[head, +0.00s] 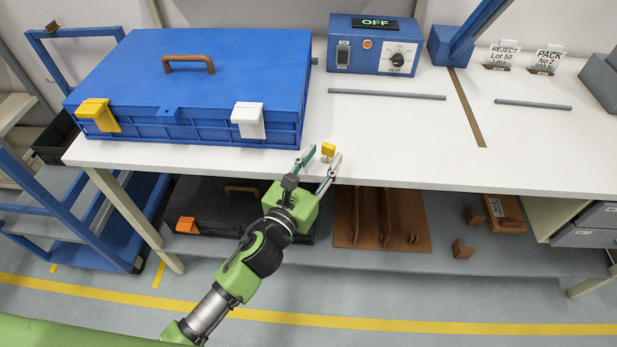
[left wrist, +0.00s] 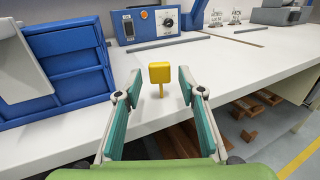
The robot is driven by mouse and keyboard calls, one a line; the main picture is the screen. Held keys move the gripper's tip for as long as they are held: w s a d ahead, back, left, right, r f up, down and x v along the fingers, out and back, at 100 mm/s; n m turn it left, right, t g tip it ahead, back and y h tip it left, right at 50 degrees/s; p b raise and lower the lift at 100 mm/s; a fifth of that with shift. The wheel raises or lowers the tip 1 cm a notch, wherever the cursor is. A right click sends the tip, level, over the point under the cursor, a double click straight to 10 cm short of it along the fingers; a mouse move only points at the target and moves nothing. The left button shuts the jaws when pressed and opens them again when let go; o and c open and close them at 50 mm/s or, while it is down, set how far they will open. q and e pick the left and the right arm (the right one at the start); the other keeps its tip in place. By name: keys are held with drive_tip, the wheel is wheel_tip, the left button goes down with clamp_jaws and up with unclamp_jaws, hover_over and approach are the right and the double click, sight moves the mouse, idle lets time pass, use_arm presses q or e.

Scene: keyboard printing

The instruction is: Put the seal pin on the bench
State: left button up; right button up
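The seal pin has a yellow square head (head: 328,149) on a thin stem. It is upright at the bench's front edge, right of the blue case; it appears to stand on the white bench top (head: 400,145). In the left wrist view the pin (left wrist: 160,73) shows ahead of and between the fingers. My left gripper (head: 320,170) is open, with a wide gap between its teal-padded fingers. Its fingers (left wrist: 158,98) show clear space on both sides of the pin. My right gripper is in neither view.
A closed blue case (head: 185,85) with yellow and white latches fills the bench's left. A blue control box reading OFF (head: 375,45), grey rods (head: 387,94) and REJECT and PACK signs (head: 502,55) stand behind. A lower shelf holds brown parts (head: 380,220).

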use_arm(q)
drive_tip(key=b+v, duration=0.1)
drive_tip(key=v, duration=0.7)
